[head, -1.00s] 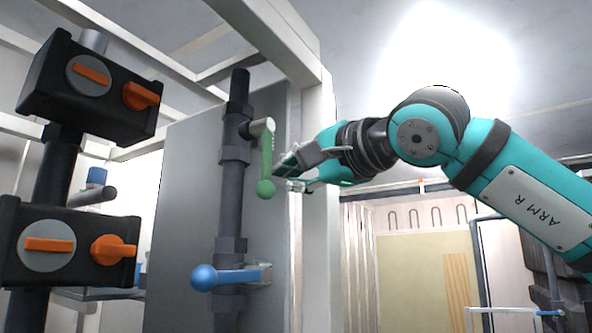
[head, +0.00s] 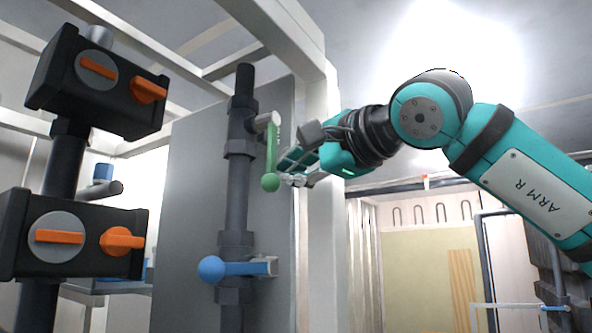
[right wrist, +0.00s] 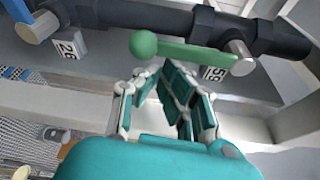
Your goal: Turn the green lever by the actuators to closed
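The green lever (head: 271,150) hangs straight down from its pale stub on the vertical dark pipe (head: 238,195), its round knob at the bottom. In the right wrist view the green lever (right wrist: 195,53) lies across the top, just beyond the fingertips, roughly parallel to the pipe. My right gripper (head: 284,168) is just right of the lever's lower half. Its fingers look spread and hold nothing; in the right wrist view the gripper (right wrist: 163,76) points at the lever. Contact cannot be made out. Two black actuator boxes (head: 62,85) (head: 30,262) with orange knobs stand at the left. My left gripper is out of view.
A blue lever (head: 240,268) sits lower on the same pipe, sticking out sideways. A grey panel (head: 190,200) stands behind the pipe. A white frame post (head: 325,215) rises close beneath my right gripper. Open room lies at the lower right.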

